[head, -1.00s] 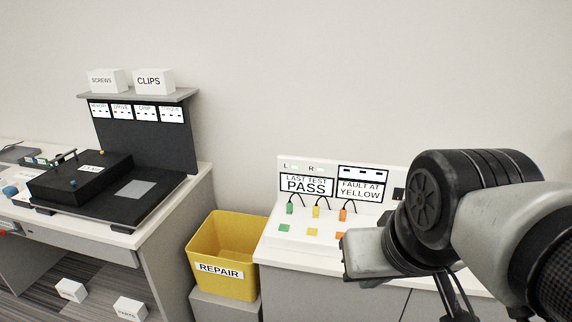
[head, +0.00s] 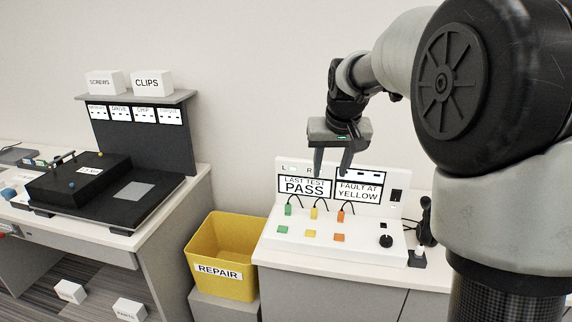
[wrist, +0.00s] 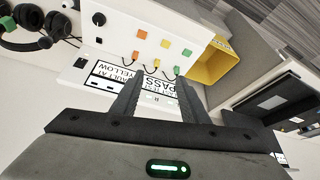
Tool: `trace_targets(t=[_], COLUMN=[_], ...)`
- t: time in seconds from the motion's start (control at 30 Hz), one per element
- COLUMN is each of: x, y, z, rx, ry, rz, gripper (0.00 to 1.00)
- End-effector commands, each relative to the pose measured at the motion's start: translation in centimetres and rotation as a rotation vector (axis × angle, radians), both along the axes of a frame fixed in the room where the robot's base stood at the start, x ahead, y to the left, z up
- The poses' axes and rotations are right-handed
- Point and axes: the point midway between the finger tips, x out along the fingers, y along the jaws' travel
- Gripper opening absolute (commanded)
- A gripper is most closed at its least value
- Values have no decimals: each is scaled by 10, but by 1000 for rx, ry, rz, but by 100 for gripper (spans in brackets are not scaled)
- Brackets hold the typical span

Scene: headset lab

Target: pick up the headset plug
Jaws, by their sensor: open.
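My gripper (head: 332,170) is open and empty, pointing down in front of the upper part of the white test panel; its two fingers also show in the wrist view (wrist: 158,90). A black headset (head: 427,224) is at the right of the panel, partly hidden by my arm; its headband and ear cups show at the left in the wrist view (wrist: 30,28). A small dark block (head: 417,258) sits in front of it near the bench edge. I cannot tell whether this is the headset plug. The gripper is well left of and above both.
The test panel (head: 270,232) has green, yellow and orange plugs with black leads, matching coloured squares and a black knob (head: 386,241). A yellow REPAIR bin (head: 222,250) stands left of it. A further bench (head: 150,232) at left holds a black fixture.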

Motion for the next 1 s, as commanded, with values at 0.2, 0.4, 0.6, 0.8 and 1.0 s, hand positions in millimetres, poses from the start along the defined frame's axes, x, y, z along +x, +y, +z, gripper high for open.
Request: trace_targets(t=[0.2, 0.4, 0.6, 0.8, 1.0], x=[95, 129, 141, 157, 172], y=[1, 2, 2, 2, 1], z=[-71, -108, -134, -175, -210], rx=[-3, -5, -5, -5, -5], ry=[29, 34, 37, 38, 36], rz=[1, 1, 2, 2, 2], gripper=[41, 41, 41, 41, 41])
